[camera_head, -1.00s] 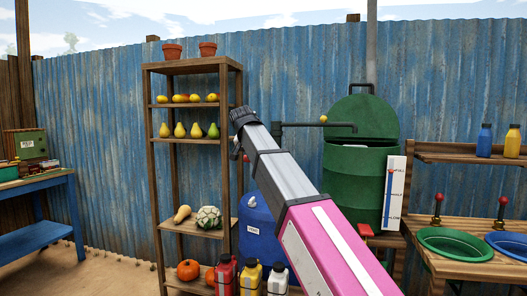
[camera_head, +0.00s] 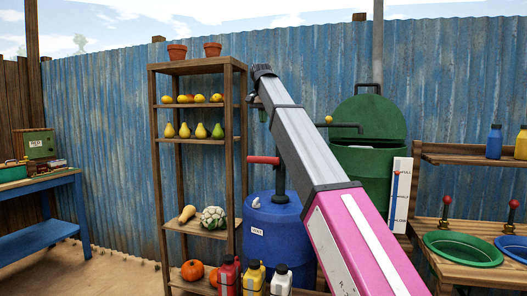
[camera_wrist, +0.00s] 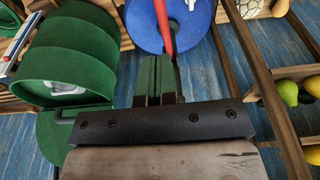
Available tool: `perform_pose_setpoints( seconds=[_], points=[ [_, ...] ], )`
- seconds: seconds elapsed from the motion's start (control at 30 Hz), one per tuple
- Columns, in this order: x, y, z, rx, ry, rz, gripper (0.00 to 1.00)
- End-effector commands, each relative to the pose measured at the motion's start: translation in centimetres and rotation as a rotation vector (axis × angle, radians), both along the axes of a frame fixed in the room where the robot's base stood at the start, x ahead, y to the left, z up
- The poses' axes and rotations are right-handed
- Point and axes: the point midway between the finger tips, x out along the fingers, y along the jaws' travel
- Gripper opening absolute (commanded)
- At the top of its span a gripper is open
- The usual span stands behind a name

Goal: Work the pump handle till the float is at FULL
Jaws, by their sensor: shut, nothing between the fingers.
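The blue pump barrel (camera_head: 258,245) stands behind my arm in the head view, with a dark post on top and a red pump handle (camera_head: 263,160) sticking out level to the left. In the wrist view the red handle (camera_wrist: 163,25) lies just beyond my fingertips, over the barrel top (camera_wrist: 195,22). My gripper (camera_head: 263,115) hangs above the handle, apart from it; its green fingers (camera_wrist: 158,72) are shut and empty. The white gauge board (camera_head: 402,212) is right of my arm. Its red float (camera_head: 396,174) sits on a blue column, close to the FULL mark; the exact level is too small to read.
A wooden shelf (camera_head: 200,66) with fruit and pots stands close left of my gripper. A green lidded tank (camera_head: 380,160) with a pipe is behind my arm. Several bottles (camera_head: 254,277) stand in front of the barrel. A bench with green (camera_head: 463,262) and blue basins is at right.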

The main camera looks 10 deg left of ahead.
Motion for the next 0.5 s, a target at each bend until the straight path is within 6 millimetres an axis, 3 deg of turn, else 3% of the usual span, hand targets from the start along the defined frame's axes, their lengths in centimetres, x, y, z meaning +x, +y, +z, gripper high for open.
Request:
perform_pose_setpoints(
  seconds=[0.27, 0.5],
  points=[
    [0.3, -0.1, -1.8, 0.0, -0.001, -0.001, 0.0],
    [1.0, -0.2, -6.1, -0.001, 0.0, -0.001, 0.0]
  ],
)
